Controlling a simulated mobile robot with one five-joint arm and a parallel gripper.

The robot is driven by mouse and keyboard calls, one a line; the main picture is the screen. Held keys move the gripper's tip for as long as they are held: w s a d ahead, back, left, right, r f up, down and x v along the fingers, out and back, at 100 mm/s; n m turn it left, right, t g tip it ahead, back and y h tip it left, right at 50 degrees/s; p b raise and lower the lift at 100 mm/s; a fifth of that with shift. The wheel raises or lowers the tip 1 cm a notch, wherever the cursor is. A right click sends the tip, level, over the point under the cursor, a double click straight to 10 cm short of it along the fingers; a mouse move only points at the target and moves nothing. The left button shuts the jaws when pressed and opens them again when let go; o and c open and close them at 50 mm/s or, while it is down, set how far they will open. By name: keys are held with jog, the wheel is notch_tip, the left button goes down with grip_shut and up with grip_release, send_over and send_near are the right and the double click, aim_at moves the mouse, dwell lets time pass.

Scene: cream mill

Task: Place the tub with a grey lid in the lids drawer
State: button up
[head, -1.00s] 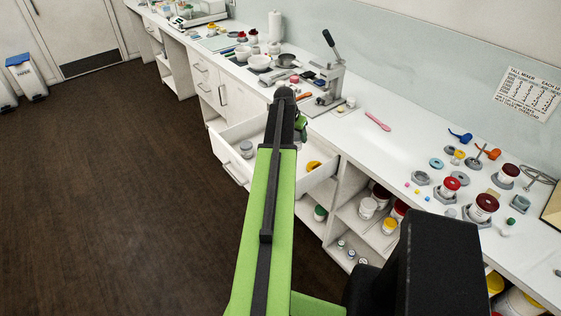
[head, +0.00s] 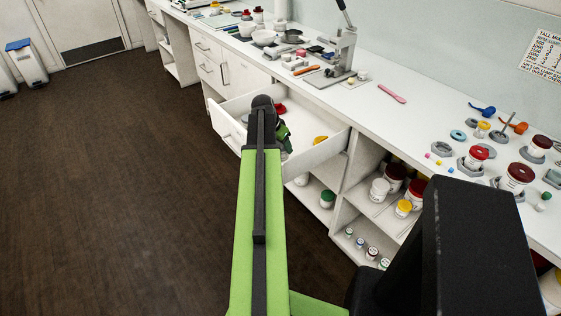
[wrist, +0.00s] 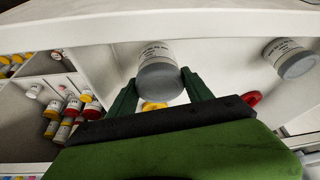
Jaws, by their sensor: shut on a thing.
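My gripper (wrist: 160,82) is shut on a white tub with a grey lid (wrist: 159,68), one dark green finger on each side. In the head view my gripper (head: 283,136) is over the open white drawer (head: 318,154), and my arm hides the held tub. I cannot tell whether the tub touches the drawer floor. A second grey-lidded tub (wrist: 290,58) stands in the drawer at the right of the wrist view. A yellow lid (head: 320,140) and a red lid (head: 280,108) also lie in the drawer.
The counter above carries a lever press (head: 342,50) and a pink spatula (head: 391,93).

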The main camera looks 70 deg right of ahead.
jog(key=shift+f, duration=0.15)
notch_tip(320, 180, down, 4)
jog(key=b, duration=0.3)
jog(key=shift+b, duration=0.35)
jog(key=shift+r, duration=0.25)
jog(key=shift+f, duration=0.25)
jog(key=o, duration=1.5)
jog(key=shift+r, duration=0.1)
jog(key=shift+r+p, duration=0.3)
jog(key=shift+p, duration=0.1)
jog(key=p+v, duration=1)
jog(key=v, duration=0.1)
jog(key=shift+a+r+p, duration=0.2)
jog(key=shift+r+p, duration=0.1)
jog(key=shift+p, duration=0.1)
